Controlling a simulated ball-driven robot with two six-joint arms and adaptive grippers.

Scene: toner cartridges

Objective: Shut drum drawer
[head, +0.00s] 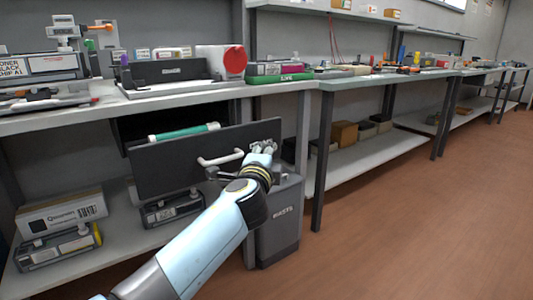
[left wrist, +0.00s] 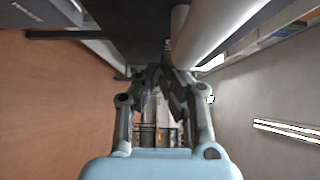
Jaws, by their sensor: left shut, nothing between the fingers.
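The drum drawer has a dark grey front panel (head: 165,168) with a white bar handle (head: 220,159). It stands out from the bench, and a dark opening shows behind it. A green roller with white ends (head: 184,132) shows above the panel's top edge. My left gripper (head: 262,147) is shut and empty at the right part of the panel, just right of the handle; I cannot tell whether it touches. In the left wrist view my shut fingers (left wrist: 160,76) are close to the dark panel (left wrist: 130,48), with the pale handle (left wrist: 225,30) beside them. My right gripper is not in view.
A dark grey bin (head: 279,225) stands below the drawer's right end. The bench top (head: 30,123) above holds several cartridges and a device with a red disc (head: 235,59). Boxed and loose cartridges (head: 62,212) lie on the lower shelf. The brown floor (head: 430,220) at right is clear.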

